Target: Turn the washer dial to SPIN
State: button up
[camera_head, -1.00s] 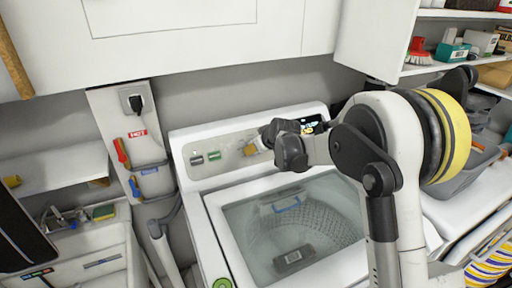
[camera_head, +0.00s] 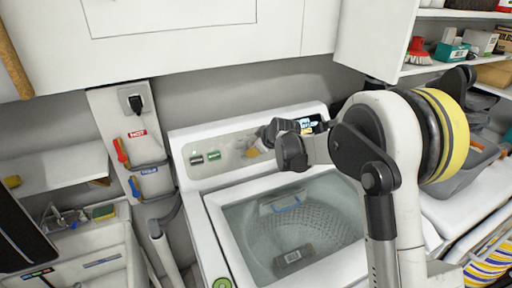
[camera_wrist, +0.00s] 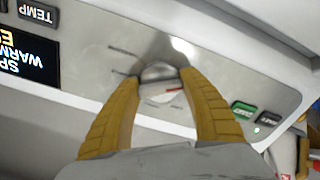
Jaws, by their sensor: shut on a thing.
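The washer (camera_head: 190,143) stands against the wall with its control panel at the back. The silver dial (camera_wrist: 160,92) sits between the two tan fingers of my gripper (camera_wrist: 160,78) in the wrist view. The fingers are closed on its sides, and a red mark shows on its face. In the head view my gripper (camera_head: 254,147) reaches the panel from the right and hides most of the dial. The lit display (camera_wrist: 24,52) appears upside down, cut off by the frame edge; "WARM" and letters like "SP" show.
A green button (camera_wrist: 244,109) and a dark button (camera_wrist: 270,117) lie beside the dial. A TEMP button (camera_wrist: 38,12) is near the display. The washer's tub (camera_head: 300,235) shows below the panel. White cabinets (camera_head: 180,35) hang above. Shelves (camera_head: 450,14) stand at the right.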

jog(key=o, duration=1.2)
jog(key=v, duration=1.2)
